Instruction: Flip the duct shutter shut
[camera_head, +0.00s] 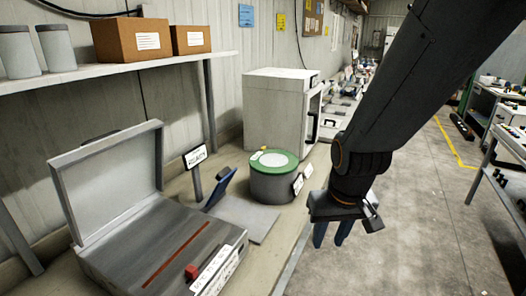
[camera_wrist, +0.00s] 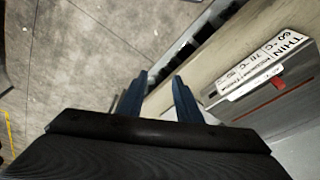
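A blue flap (camera_head: 221,187) stands tilted up at the edge of a flat grey plate (camera_head: 250,218) on the bench; it looks like the duct shutter, though I cannot read its sign (camera_head: 196,157) for certain. My gripper (camera_head: 331,236) hangs pointing down to the right of the plate and the bench edge, well apart from the flap. Its two blue fingers are parted with nothing between them, as the wrist view (camera_wrist: 160,95) also shows. The flap does not show clearly in the wrist view.
A grey case (camera_head: 150,250) with a raised lid and red slider stands front left; its label shows in the wrist view (camera_wrist: 262,65). A green-topped drum (camera_head: 272,180) and white cabinet (camera_head: 278,110) stand behind the plate. Open floor (camera_head: 415,220) lies right.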

